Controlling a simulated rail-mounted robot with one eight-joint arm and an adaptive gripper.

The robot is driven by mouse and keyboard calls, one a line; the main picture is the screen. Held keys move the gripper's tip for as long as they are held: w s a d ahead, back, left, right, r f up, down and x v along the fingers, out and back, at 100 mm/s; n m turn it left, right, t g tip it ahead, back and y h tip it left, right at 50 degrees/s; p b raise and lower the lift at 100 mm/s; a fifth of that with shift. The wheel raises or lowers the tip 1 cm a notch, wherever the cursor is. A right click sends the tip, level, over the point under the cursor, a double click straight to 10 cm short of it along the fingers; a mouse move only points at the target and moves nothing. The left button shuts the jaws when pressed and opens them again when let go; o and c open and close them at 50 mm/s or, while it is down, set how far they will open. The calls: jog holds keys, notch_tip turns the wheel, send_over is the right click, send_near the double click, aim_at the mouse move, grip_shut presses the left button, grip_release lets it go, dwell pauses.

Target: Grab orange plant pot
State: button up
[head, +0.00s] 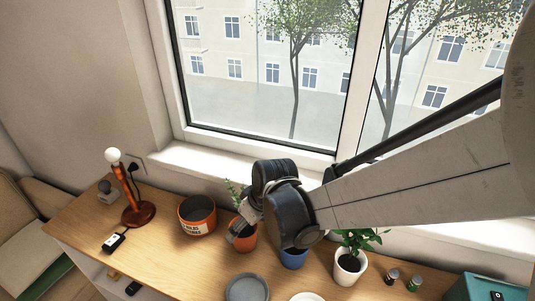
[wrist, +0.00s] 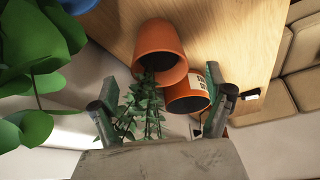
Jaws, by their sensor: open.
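The orange plant pot (head: 243,238) stands on the wooden desk with a small green plant in it, partly hidden by my gripper in the head view. In the wrist view, the pot (wrist: 160,45) is at the top centre, and its leafy stems (wrist: 146,102) hang down the picture between the two fingers. My gripper (head: 238,232) is at the pot's rim in the head view. In the wrist view my gripper (wrist: 162,80) is open, a finger on each side of the plant. I cannot tell whether a finger touches the pot.
A wider orange labelled container (head: 197,216) stands just left of the pot. A blue pot (head: 293,259) and a white pot with a plant (head: 347,271) stand to the right. A red lamp (head: 138,212), a grey plate (head: 247,288) and the window sill (head: 190,160) are nearby.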

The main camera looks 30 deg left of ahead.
aim_at(243, 232)
jog(key=b+x, duration=0.2)
jog(key=x, duration=0.3)
jog(key=shift+w+a+f, duration=0.1)
jog(key=shift+a+f, duration=0.1)
jog(key=shift+f, duration=0.15)
jog(key=shift+c, duration=0.4)
jog(key=c, duration=1.5)
jog(key=shift+r, duration=0.1)
